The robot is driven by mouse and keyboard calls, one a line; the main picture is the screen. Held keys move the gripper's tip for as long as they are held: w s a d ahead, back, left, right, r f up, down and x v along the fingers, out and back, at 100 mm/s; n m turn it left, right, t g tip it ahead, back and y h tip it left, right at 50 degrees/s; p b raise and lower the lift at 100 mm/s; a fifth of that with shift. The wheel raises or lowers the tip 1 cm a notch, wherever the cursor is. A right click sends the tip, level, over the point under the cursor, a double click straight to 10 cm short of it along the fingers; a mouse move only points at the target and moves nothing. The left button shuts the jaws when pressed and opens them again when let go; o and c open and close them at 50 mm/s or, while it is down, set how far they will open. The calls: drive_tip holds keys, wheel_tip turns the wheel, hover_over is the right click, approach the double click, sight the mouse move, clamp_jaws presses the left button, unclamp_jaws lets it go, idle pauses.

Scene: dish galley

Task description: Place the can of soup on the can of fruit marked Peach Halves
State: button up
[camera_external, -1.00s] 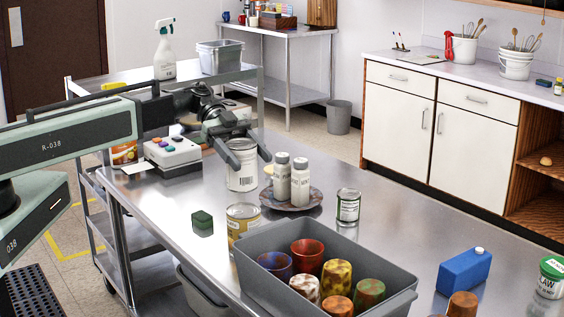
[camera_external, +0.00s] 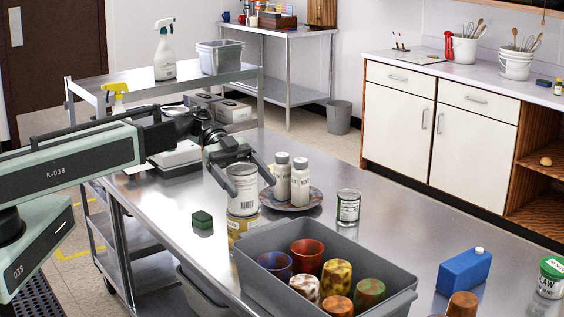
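The can of soup (camera_external: 243,194), white with a barcode and a metal lid, stands upright directly above the yellow-labelled can of fruit (camera_external: 238,226), its bottom appearing to rest on that can's top. The writing on the fruit can is too small to read, and the grey bin's rim hides its lower part. My gripper (camera_external: 250,185) is around the soup can from above and behind, one finger on each side. The fingers look spread, with a gap between the right finger and the can.
Salt and pepper shakers (camera_external: 300,182) stand on a plate (camera_external: 270,203) close to my right finger. The grey bin (camera_external: 395,263) with several cups is in front. A green block (camera_external: 202,219) lies left; a blue jug (camera_external: 464,270) stands right.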

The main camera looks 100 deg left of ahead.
drive_tip(key=shift+r, duration=0.3)
drive_tip(key=p+v, duration=0.4)
drive_tip(key=v, duration=0.8)
drive_tip(key=shift+p, duration=0.4)
drive_tip(key=shift+f, duration=0.1)
